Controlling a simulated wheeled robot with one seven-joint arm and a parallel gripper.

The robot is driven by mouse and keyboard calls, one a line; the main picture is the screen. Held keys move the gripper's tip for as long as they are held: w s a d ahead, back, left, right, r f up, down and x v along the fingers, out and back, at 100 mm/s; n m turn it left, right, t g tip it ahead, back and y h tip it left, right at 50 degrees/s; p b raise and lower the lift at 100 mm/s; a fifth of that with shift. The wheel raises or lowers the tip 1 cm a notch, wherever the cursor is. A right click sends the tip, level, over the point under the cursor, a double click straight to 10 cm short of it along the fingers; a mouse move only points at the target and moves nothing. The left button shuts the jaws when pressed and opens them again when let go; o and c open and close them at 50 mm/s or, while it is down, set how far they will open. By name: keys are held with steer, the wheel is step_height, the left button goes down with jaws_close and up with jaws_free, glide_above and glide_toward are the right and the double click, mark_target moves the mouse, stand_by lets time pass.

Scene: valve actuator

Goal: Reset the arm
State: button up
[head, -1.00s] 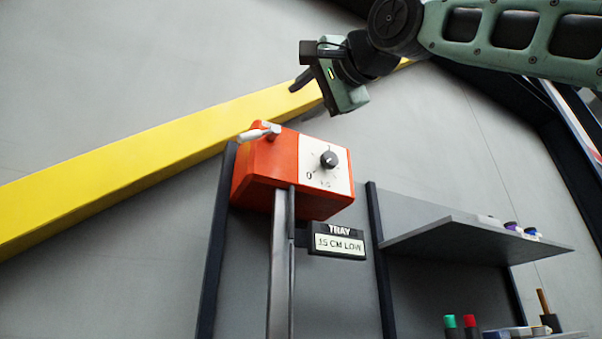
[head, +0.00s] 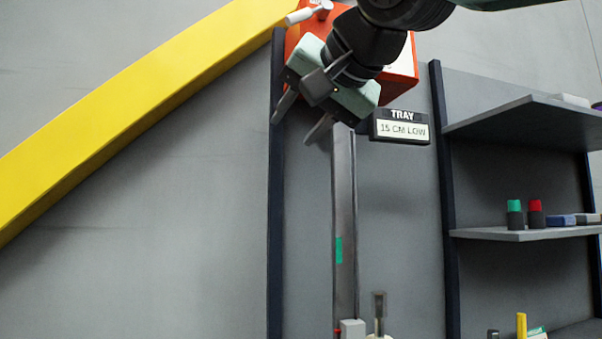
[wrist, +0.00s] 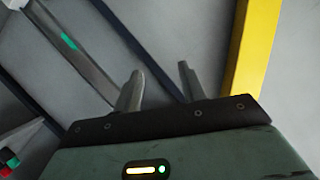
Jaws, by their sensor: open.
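My gripper (head: 301,119) is open and empty in the head view, its two fingers pointing down and left. It is in front of the orange box (head: 402,72) and hides much of it, including the dial face. A white-tipped lever (head: 307,14) sticks out at the box's upper left. In the wrist view my gripper (wrist: 158,88) shows both fingers apart with nothing between them. A metal post (head: 344,200) runs down below the box, with a green mark (head: 339,250) on it. The post also shows in the wrist view (wrist: 75,50).
A sign reading "TRAY 15 CM LOW" (head: 401,127) hangs right of the post. Grey shelves (head: 520,235) with green- and red-capped items stand at the right. A yellow beam (head: 130,105) crosses the upper left.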

steer(key=s+d+f+n+g+h+p, duration=0.1)
steer(key=s+f+n+g+h+p, duration=0.15)
steer(key=f, duration=0.95)
steer(key=s+d+f+n+g+h+p, duration=0.15)
steer(key=f+g, duration=0.25)
steer(key=f, duration=0.9)
steer(key=s+d+f+n+g+h+p, duration=0.1)
steer(key=s+d+f+n+g, duration=0.1)
steer(key=s+d+f, duration=0.4)
steer(key=s+d+f+n+g+h+p, duration=0.1)
steer(key=s+d+f+g, duration=0.2)
steer(key=s+d+f, duration=0.3)
steer(key=s+f, duration=0.4)
steer(key=f, duration=0.2)
steer(key=shift+s+n+h, duration=0.3)
steer(key=shift+s+n, duration=0.1)
steer(key=shift+a+g, duration=0.1)
steer(key=shift+g, duration=0.15)
